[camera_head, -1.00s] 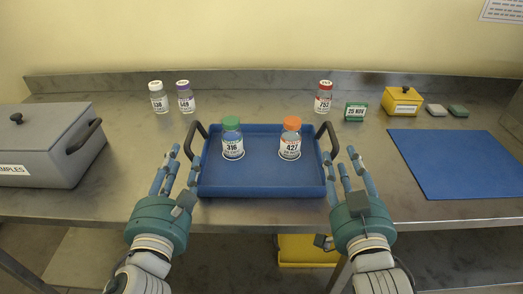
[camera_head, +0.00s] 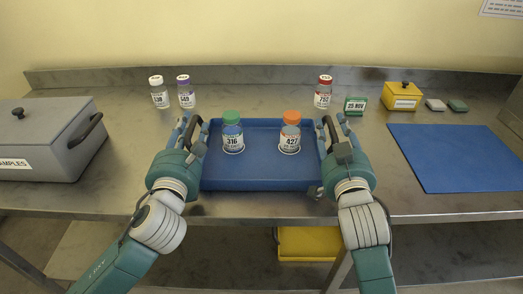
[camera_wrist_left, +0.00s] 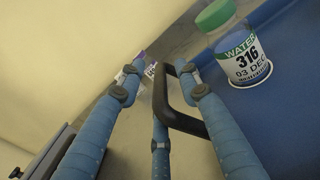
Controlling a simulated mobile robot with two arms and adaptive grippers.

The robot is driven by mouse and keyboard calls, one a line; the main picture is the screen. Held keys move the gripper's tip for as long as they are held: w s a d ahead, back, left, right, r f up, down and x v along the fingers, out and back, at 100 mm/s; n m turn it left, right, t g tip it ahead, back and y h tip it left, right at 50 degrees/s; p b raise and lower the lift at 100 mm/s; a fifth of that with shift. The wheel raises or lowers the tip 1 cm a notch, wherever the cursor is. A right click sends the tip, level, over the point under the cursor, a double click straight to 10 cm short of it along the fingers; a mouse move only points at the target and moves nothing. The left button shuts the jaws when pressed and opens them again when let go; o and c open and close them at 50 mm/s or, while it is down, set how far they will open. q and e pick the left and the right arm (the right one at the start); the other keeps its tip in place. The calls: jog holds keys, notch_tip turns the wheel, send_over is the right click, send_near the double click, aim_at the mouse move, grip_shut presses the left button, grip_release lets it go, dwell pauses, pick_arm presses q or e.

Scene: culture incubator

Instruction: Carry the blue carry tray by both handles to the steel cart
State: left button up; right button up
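The blue carry tray (camera_head: 262,180) rests on the steel bench. It holds a green-capped bottle labelled 316 (camera_head: 232,140) and an orange-capped bottle labelled 427 (camera_head: 290,140), both upright. My left gripper (camera_head: 192,132) is at the left handle; in the left wrist view its spread fingers (camera_wrist_left: 163,95) are on both sides of the black handle (camera_wrist_left: 185,122), with a gap to it. My right gripper (camera_head: 335,130) is at the right handle (camera_head: 330,140), fingers apart on both sides of it. The fingers partly hide both handles. I see no steel cart.
A grey lidded box (camera_head: 50,140) stands left. Small bottles (camera_head: 159,93) (camera_head: 186,93) (camera_head: 323,93) stand behind the tray. A green date block (camera_head: 356,105), a yellow box (camera_head: 402,97) and a blue mat (camera_head: 455,157) are to the right. A yellow object (camera_head: 308,243) is below the bench.

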pick_arm(q)
jog(key=shift+w, duration=0.25)
pick_arm(e)
jog(key=shift+w, duration=0.25)
pick_arm(q)
grip_shut()
pick_arm(e)
grip_shut()
